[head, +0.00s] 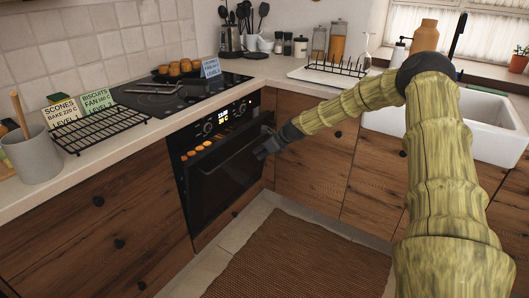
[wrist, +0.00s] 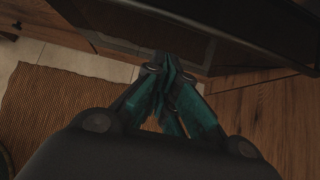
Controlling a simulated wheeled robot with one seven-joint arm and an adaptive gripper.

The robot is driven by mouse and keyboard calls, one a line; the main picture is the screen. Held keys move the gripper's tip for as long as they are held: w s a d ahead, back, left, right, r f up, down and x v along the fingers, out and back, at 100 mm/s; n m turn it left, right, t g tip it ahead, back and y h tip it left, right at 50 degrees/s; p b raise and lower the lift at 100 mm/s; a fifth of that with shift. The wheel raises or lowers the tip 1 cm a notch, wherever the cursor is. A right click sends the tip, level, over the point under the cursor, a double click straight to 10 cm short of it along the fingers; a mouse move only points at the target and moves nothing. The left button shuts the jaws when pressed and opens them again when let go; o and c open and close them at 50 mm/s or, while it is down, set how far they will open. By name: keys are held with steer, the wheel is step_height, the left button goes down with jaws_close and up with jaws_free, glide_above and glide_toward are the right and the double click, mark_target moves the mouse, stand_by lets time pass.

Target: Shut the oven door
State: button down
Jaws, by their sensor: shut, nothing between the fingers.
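The black oven (head: 190,138) is built into the wooden cabinets under the hob. Its dark glass door (head: 215,190) stands close to upright, and its top edge seems a little out from the frame. A row of small orange-brown pieces shows above that edge; whether they are inside or reflected I cannot tell. My gripper (head: 262,154) is at the door's upper right part, by the handle. In the wrist view my gripper (wrist: 168,68) has its fingers together and empty, close to the dark door (wrist: 190,35). Whether they touch it I cannot tell.
A brown woven rug (head: 300,257) lies on the floor before the oven. On the counter are a wire rack (head: 100,128), recipe cards, a grey pot (head: 33,155) and a hob with baked pieces (head: 180,68). A white sink (head: 490,130) is at right.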

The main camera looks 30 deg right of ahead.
steer(key=w, duration=0.1)
steer(key=w+a, duration=0.1)
steer(key=w, duration=0.2)
steer(key=shift+a+f, duration=0.25)
steer(key=shift+a, duration=0.1)
steer(key=shift+r, duration=0.1)
